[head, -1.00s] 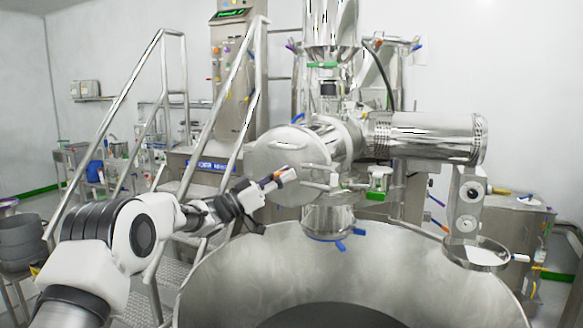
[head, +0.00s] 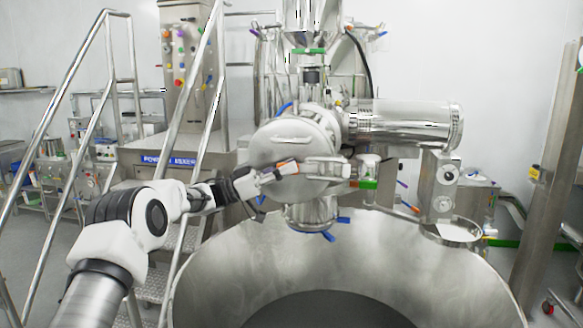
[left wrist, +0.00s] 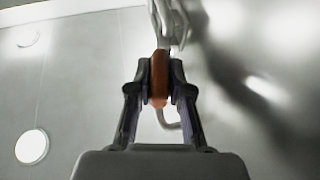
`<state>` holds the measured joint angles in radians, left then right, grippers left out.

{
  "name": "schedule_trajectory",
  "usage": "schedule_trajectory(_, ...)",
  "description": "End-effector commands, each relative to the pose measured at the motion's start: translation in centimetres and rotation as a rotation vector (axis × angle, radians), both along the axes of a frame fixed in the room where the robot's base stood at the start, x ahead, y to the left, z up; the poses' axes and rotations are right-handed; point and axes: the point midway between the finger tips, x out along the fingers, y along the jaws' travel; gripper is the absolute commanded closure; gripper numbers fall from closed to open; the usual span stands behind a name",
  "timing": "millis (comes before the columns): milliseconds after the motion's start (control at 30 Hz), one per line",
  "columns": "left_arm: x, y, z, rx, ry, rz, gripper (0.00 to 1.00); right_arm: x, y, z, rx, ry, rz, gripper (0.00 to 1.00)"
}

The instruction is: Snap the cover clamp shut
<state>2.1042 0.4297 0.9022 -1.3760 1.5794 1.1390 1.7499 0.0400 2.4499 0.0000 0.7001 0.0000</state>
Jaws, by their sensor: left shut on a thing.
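The round steel cover (head: 276,143) is on the end of the machine's housing, above the large bowl. The cover clamp (head: 326,169) is a steel fitting across the cover's lower right edge, with an orange-red handle (head: 287,168) pointing left. My left gripper (head: 277,173) is at this handle, in front of the cover. In the left wrist view the two fingers (left wrist: 160,76) are shut on the orange handle (left wrist: 159,88), with the clamp's metal (left wrist: 168,22) beyond it. The clamp's latching end is too small to judge. My right gripper is out of view.
A large open steel bowl (head: 235,270) fills the lower middle. A horizontal steel cylinder (head: 405,122) extends right of the housing. A stair rail (head: 135,90) stands behind my left arm. A valve with a green clamp (head: 368,183) is close right of the cover clamp.

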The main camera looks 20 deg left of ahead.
Motion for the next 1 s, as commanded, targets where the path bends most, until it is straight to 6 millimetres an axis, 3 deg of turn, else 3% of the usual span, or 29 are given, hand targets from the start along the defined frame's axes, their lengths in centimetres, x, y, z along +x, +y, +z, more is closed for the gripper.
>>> schedule_trajectory(33, 0.0, -0.2, -0.7, 0.006, 0.012, -0.006, 1.0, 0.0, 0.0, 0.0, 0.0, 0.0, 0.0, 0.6)
schedule_trajectory(333, 0.0, -0.2, -0.7, 0.006, 0.012, -0.007, 1.0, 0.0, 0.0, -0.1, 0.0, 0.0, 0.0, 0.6)
schedule_trajectory(367, 0.0, -0.2, -0.7, 0.006, 0.012, -0.007, 0.78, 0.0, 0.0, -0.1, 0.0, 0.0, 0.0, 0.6)
schedule_trajectory(400, 0.0, -0.2, -0.7, 0.006, 0.012, -0.007, 0.71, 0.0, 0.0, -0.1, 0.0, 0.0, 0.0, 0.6)
schedule_trajectory(767, -0.2, 0.6, -0.5, 0.002, 0.005, -0.002, 0.71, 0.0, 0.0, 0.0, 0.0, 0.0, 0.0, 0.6)
schedule_trajectory(1000, -2.2, 4.9, -2.7, 0.002, 0.007, 0.0, 0.71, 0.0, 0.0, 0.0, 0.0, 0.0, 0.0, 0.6)
